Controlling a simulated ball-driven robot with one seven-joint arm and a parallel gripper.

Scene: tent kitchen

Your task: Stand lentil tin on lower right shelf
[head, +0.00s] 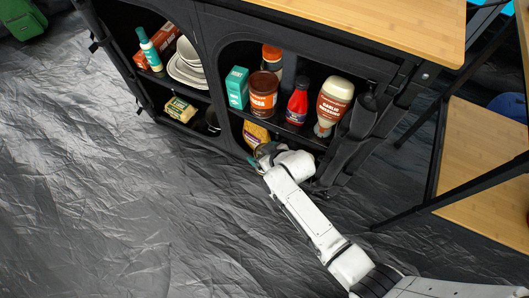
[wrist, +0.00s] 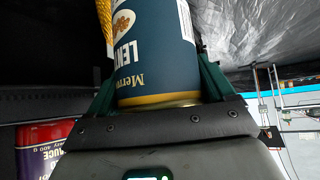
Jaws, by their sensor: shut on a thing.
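The lentil tin (wrist: 152,45), dark blue with a cream and gold band and "LENT" lettering, fills the upper middle of the wrist view. My gripper (wrist: 157,75) is shut on it, with a green finger along each side. The lettering appears upside down in this view. In the head view my gripper (head: 264,156) is at the front of the lower right shelf opening (head: 236,120), low and close to the cabinet. The tin is mostly hidden by my gripper and arm there. Whether it touches the shelf cannot be told.
A yellow packet (head: 257,133) stands in the lower right compartment, just behind my gripper. A red and purple sauce tin (wrist: 42,150) shows in the wrist view. The shelf above holds a teal box (head: 237,87), brown jar (head: 263,92), red bottle (head: 298,103) and garlic bottle (head: 334,103).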

